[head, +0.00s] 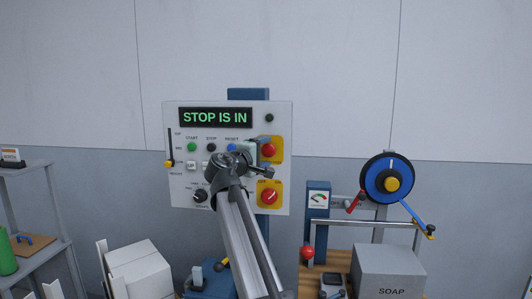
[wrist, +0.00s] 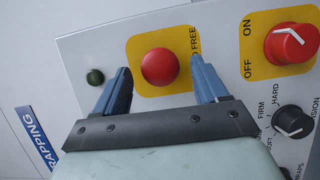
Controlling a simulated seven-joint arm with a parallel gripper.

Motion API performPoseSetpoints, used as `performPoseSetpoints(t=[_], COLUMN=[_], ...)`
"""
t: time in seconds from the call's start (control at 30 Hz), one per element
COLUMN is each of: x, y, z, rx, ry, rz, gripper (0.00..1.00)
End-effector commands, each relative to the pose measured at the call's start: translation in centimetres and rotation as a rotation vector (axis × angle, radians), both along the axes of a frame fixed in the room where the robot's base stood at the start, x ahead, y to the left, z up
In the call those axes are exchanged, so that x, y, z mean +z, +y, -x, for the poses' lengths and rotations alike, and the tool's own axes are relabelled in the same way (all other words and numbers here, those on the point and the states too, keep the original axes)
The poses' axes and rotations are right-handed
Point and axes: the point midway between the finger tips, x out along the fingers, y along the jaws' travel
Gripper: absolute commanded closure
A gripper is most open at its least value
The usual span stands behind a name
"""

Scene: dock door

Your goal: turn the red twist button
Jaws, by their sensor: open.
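The red twist button (head: 269,151) is a round dome on the upper yellow plate at the right of the white control panel (head: 226,107). In the wrist view the red button (wrist: 160,67) lies between the two blue fingers of my gripper (wrist: 160,72). The fingers are open, with a gap on each side of the button. In the head view my gripper (head: 256,148) is at the panel, by the button, and hides part of its plate. The word FREE shows beside the button. The panel display (head: 215,118) reads STOP IS IN.
A red ON/OFF knob (head: 269,196) sits on the lower yellow plate, and a black knob (head: 200,196) is left of it. A yellow-handled slider (head: 169,163) is at the panel's left. A blue-rimmed wheel (head: 387,178) and SOAP box (head: 389,270) stand to the right.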

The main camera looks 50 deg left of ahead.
Motion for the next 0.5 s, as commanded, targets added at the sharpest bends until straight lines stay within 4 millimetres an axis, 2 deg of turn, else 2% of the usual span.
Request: performPoseSetpoints(t=[0.2,0.5], x=[0.01,-0.03], y=[0.61,0.63], z=[-1.29,-1.46], rx=[0.001,0.001], ry=[0.0,0.0], rz=[0.0,0.0], gripper=[0.27,0.27])
